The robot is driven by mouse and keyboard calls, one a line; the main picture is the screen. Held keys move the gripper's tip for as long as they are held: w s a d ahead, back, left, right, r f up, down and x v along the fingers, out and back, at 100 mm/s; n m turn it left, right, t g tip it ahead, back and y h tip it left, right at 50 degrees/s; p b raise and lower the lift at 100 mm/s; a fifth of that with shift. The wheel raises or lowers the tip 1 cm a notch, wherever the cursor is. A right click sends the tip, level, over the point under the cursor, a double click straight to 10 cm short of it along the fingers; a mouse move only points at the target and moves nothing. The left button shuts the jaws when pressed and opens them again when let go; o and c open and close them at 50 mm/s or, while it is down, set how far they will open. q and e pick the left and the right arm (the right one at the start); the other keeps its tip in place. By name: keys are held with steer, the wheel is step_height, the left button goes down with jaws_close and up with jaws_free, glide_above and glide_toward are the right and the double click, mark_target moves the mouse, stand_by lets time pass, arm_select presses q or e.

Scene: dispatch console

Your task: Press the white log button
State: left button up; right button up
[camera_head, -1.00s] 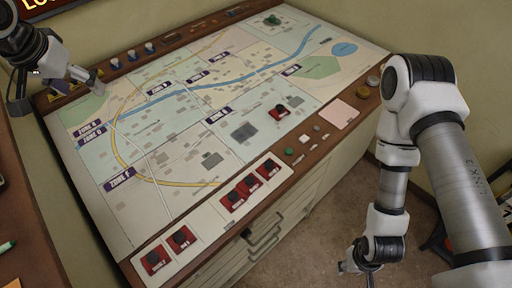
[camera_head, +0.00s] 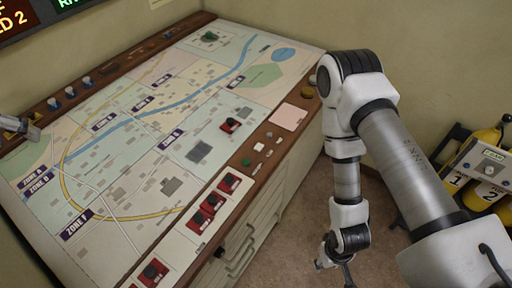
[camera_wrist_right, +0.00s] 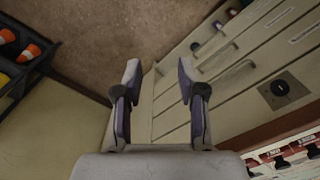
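A small white square button (camera_head: 259,147) sits on the wooden front rail of the map console, beside a green button (camera_head: 246,161). I cannot read any label on it. My right gripper (camera_head: 337,263) hangs low over the floor, in front of the console's right part and well apart from the white button. In the right wrist view the right gripper (camera_wrist_right: 158,78) is open and empty, with drawer fronts beyond its fingers. My left gripper (camera_head: 28,130) shows only in part at the left edge, over the console's far left corner; its opening cannot be made out.
The map (camera_head: 140,145) covers the console top. Red button boxes (camera_head: 208,211) line its front edge, and a pink sheet (camera_head: 290,117) lies on it. Drawer handles (camera_head: 240,250) stick out below. A panel with a round white button (camera_head: 489,170) and yellow items stands at right.

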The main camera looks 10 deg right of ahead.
stand_by(0.4)
jaws_close()
stand_by(1.1)
